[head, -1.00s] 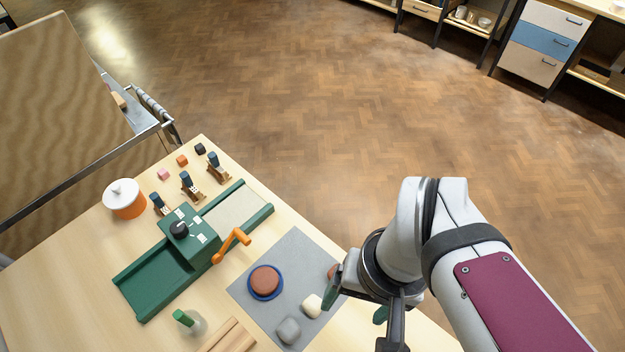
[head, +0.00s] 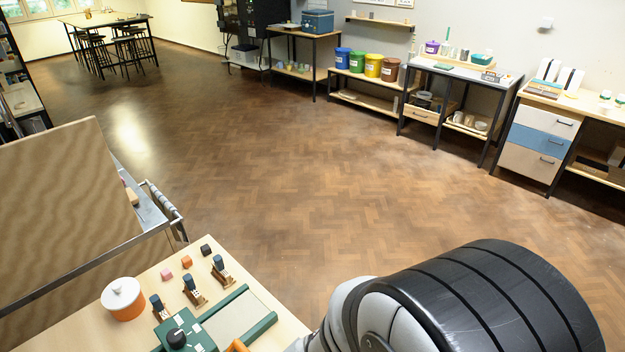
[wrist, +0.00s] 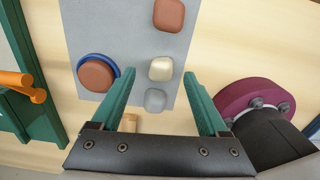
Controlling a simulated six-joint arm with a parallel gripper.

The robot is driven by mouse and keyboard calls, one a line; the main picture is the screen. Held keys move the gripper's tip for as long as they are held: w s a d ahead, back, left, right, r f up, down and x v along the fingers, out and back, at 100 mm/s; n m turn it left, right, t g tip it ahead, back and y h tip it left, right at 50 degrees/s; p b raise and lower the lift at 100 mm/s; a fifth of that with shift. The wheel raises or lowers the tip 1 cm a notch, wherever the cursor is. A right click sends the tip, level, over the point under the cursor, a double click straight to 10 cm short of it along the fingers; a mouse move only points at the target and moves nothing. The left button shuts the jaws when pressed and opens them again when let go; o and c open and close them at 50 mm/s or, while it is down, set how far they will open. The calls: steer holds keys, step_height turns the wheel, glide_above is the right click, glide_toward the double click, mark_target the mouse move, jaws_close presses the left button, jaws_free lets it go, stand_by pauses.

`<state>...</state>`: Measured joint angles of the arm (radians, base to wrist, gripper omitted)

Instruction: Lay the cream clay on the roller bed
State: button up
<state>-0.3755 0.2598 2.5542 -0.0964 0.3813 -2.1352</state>
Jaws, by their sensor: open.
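The cream clay (wrist: 161,68) is a small rounded lump on the grey mat (wrist: 128,28) in the wrist view. My gripper (wrist: 159,73) is open, its two green fingers apart. The cream clay shows between the fingertips, with space on both sides. I cannot tell how far above it the fingertips are. The green roller machine's pale bed (head: 232,315) is at the bottom of the head view. Part of the machine (wrist: 36,98) with its orange handle (wrist: 22,82) is at the left in the wrist view. The clay and my gripper are outside the head view.
A grey lump (wrist: 155,100) lies close to the cream clay. A terracotta lump (wrist: 169,14) is at the mat's far edge; another (wrist: 97,75) sits on a blue disc (wrist: 117,70). An orange pot with a white lid (head: 123,298) and several small blocks stand beyond the machine.

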step_height(320, 180, down, 6)
steer(key=shift+r, duration=0.1)
jaws_close()
stand_by(0.4)
